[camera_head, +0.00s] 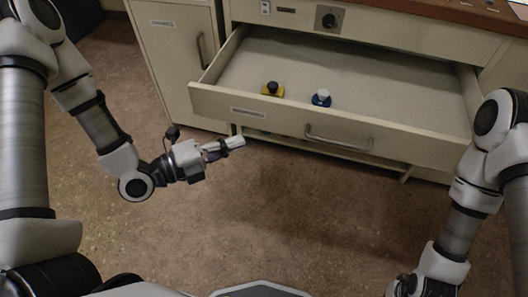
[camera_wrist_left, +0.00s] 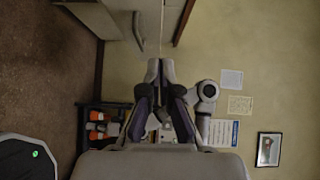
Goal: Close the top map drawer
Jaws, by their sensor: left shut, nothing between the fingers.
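The top map drawer (camera_head: 281,116) is pulled well out of the cream console in the head view, and its inside is visible. Its front has a label at left and a bar handle (camera_head: 338,139). A yellow-and-black item (camera_head: 272,89) and a blue item with a white top (camera_head: 321,98) sit inside it. My left gripper (camera_head: 240,141) is shut and empty, in front of and below the drawer front's left part; I cannot tell whether it touches. Its closed fingers also show in the left wrist view (camera_wrist_left: 160,72). My right gripper is below the head view's lower edge.
A cabinet door (camera_head: 175,55) with a handle is left of the drawer. The console face above has a dark round knob (camera_head: 328,20). The speckled floor (camera_head: 270,215) in front is clear. The left wrist view shows orange items (camera_wrist_left: 97,131) and a framed picture (camera_wrist_left: 269,149).

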